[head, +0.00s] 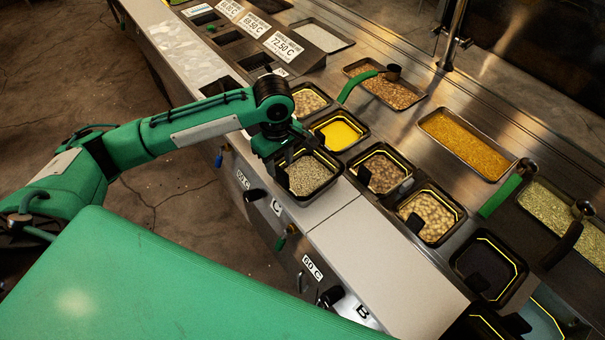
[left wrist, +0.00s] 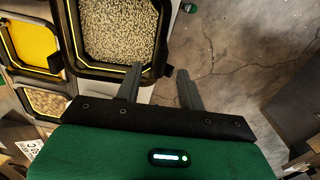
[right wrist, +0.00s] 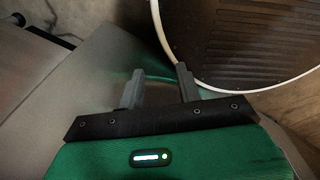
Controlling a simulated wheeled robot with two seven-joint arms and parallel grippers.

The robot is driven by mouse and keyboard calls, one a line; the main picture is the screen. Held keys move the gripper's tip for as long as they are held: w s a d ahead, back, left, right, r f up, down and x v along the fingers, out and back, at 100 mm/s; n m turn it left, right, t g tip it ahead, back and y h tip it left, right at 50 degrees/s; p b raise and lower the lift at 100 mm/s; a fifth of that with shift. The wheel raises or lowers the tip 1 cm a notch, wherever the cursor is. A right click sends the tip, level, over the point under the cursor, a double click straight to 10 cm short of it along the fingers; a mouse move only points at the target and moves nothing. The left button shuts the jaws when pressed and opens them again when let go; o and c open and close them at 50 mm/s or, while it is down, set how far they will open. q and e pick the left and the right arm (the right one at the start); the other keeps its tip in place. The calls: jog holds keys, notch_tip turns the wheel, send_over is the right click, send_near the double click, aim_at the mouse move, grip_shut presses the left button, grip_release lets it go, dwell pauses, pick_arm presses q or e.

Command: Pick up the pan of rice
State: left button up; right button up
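The pan of rice, a dark square pan with a yellow inner line and pale speckled grains, shows at the front of the counter in the head view (head: 322,192) and at the top of the left wrist view (left wrist: 118,30). My left gripper (head: 277,152) is at the pan's left side. In the left wrist view its fingers (left wrist: 160,69) are apart, one over the pan's near corner and one outside it, over the floor; I see no firm contact. My right gripper (right wrist: 160,70) is open and empty, away from the pan.
Pans of yellow food (head: 340,132), brown beans (head: 381,172) and pale beans (head: 432,215) stand close by. Larger trays (head: 463,143) and ladles lie behind. The counter front (head: 375,255) is bare. A round ridged griddle (right wrist: 245,40) is beside my right gripper.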

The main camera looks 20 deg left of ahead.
aim_at(282, 171)
pick_arm(q)
jog(key=shift+s+d+f+p, duration=0.15)
jog(key=shift+f+p, duration=0.5)
jog(key=shift+f, duration=1.45)
grip_shut()
jog(key=shift+r, duration=0.1)
